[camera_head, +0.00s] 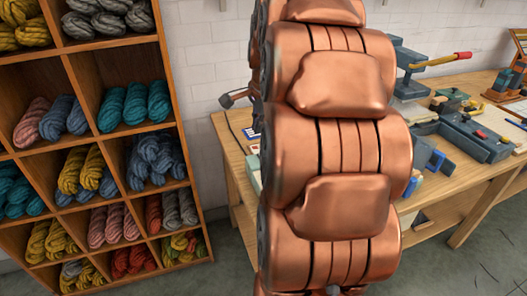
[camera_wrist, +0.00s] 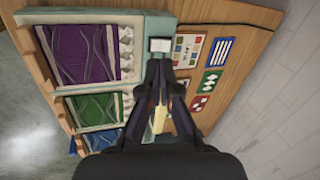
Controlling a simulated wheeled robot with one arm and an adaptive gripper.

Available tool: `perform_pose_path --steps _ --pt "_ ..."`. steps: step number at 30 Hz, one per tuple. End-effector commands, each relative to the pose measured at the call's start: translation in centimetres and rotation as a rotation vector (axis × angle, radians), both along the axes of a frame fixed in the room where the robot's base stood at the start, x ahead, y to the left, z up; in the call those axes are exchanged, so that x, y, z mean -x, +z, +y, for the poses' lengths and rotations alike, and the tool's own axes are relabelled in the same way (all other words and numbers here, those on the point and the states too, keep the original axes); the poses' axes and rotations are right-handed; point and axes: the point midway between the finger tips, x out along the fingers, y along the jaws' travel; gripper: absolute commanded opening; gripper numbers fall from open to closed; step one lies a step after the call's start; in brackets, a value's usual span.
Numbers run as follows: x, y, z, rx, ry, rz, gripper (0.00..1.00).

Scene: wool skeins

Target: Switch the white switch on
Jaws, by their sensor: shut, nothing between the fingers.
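My gripper (camera_wrist: 159,66) is shut and empty. Its fingertips point at the switch and lie just below it in the picture; I cannot tell whether they touch it. Whether the switch is on or off does not show. In the head view my copper arm covers the middle, and the switch is not visible there.
Trays with purple (camera_wrist: 85,52), green and blue wool lie left of the gripper on the wooden table (camera_wrist: 240,40). Patterned cards (camera_wrist: 216,52) lie to its right. A yellow piece (camera_wrist: 160,119) shows between the fingers' sides. A wool shelf (camera_head: 170,90) and a workbench (camera_head: 445,185) with tools flank my arm.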

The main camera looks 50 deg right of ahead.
Motion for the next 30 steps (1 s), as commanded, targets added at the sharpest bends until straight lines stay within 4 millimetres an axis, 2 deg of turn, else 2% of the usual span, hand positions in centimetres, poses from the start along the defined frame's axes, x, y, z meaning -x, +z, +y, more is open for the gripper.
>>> perform_pose_path --steps 1,3,7,20,25,30 --pt "0.1 -0.2 -1.4 -0.003 -0.052 -0.013 0.00" --pt "0.2 0.0 -2.8 -0.005 -0.106 -0.029 0.00" --pt "0.4 0.2 -4.1 -0.007 -0.159 -0.045 0.00" --pt "0.3 0.1 -4.2 -0.009 -0.166 -0.047 0.00" --pt "-0.1 -1.4 -4.4 -0.012 -0.164 -0.043 0.00" --pt "-0.9 -4.0 -4.8 -0.010 -0.164 -0.043 0.00"
